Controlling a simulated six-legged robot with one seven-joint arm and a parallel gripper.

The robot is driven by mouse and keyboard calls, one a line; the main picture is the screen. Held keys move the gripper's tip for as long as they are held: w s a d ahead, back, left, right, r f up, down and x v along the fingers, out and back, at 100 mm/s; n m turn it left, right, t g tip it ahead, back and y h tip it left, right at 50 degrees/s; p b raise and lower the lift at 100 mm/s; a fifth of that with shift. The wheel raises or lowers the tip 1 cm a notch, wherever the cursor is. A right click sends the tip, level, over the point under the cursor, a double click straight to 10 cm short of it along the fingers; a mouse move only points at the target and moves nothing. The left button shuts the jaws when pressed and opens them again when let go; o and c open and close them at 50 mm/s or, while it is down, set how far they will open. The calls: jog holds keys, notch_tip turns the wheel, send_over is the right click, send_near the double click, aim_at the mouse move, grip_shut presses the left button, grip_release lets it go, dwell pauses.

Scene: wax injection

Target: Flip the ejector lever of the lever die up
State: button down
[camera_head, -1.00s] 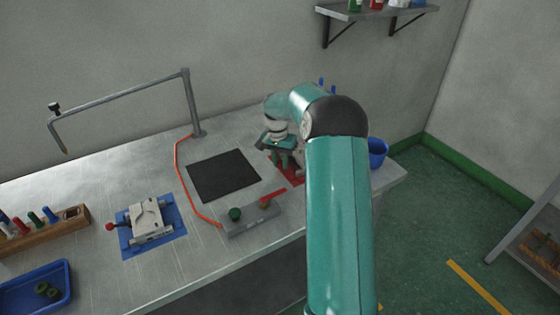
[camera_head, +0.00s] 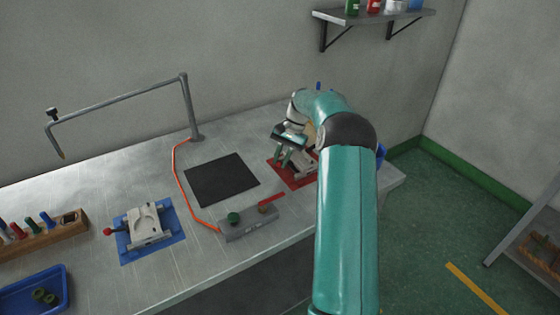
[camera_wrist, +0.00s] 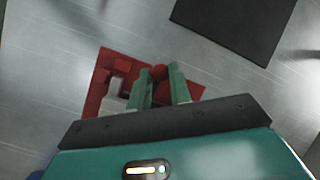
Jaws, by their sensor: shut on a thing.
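A grey die (camera_head: 303,166) stands on a red mat (camera_head: 277,166) at the right part of the bench, partly covered by my arm. In the wrist view the red mat (camera_wrist: 97,93) shows with red and pale die parts on it. My gripper (camera_head: 284,162) is over the die's left side, fingers pointing down.
A second die (camera_head: 149,225) with a red knob sits on a blue mat at left. A control box (camera_head: 249,224) lies at the front edge. A black pad (camera_head: 222,178), an orange cable and a bent metal stand (camera_head: 190,105) are left of my gripper.

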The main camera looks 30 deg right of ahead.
jog(key=c, duration=1.3)
grip_release()
jog(key=v, duration=1.4)
jog(key=shift+f, duration=0.1)
